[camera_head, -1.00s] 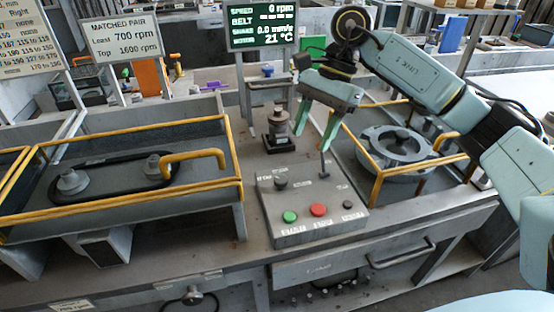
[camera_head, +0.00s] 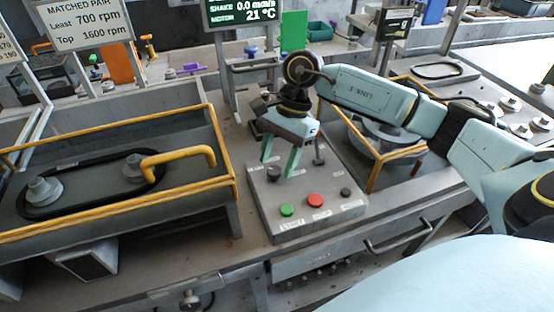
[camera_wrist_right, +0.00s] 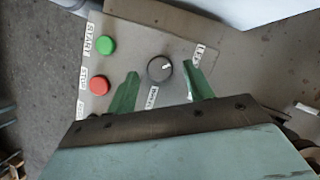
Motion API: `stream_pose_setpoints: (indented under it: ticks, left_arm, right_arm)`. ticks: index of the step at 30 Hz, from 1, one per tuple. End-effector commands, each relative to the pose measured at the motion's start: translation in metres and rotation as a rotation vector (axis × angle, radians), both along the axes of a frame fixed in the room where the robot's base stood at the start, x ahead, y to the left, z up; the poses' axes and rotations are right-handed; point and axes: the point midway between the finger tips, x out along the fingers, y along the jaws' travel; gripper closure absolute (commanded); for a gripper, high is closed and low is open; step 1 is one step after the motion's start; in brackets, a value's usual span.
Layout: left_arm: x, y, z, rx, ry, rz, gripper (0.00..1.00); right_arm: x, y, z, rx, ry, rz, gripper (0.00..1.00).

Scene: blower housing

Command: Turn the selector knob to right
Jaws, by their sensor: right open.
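The selector knob (camera_head: 274,172) is a dark round knob on the grey sloped control box (camera_head: 330,218), above the green button. In the right wrist view the knob (camera_wrist_right: 158,70) has a short white mark near its right side, with labels close by that are hard to read. My right gripper (camera_head: 278,166) is open, with its two green fingers pointing down at the box. In the wrist view the fingertips (camera_wrist_right: 160,82) lie on either side of the knob, with gaps; contact does not show. My left gripper is not in view.
An upright lever (camera_head: 319,155) stands close right of my gripper. Yellow guard rails (camera_head: 110,122) flank the box.

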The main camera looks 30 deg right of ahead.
Motion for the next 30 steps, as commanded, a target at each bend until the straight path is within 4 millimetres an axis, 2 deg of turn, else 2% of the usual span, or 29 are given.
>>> stream_pose_setpoints:
  ticks: [4,12,22,30]
  left_arm:
    - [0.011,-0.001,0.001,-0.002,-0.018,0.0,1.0]
    - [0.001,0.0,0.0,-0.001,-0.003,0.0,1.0]
    - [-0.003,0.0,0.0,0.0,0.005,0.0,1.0]
    - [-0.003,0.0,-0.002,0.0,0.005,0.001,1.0]
  right_arm:
    - [-0.001,0.003,-0.008,0.0,0.001,0.0,0.48]
    - [-0.001,0.003,-0.008,0.0,0.0,0.0,0.48]
    - [-0.001,0.003,-0.008,0.0,0.0,0.0,0.92]
    - [-0.001,0.003,-0.008,0.0,0.0,-0.025,0.93]
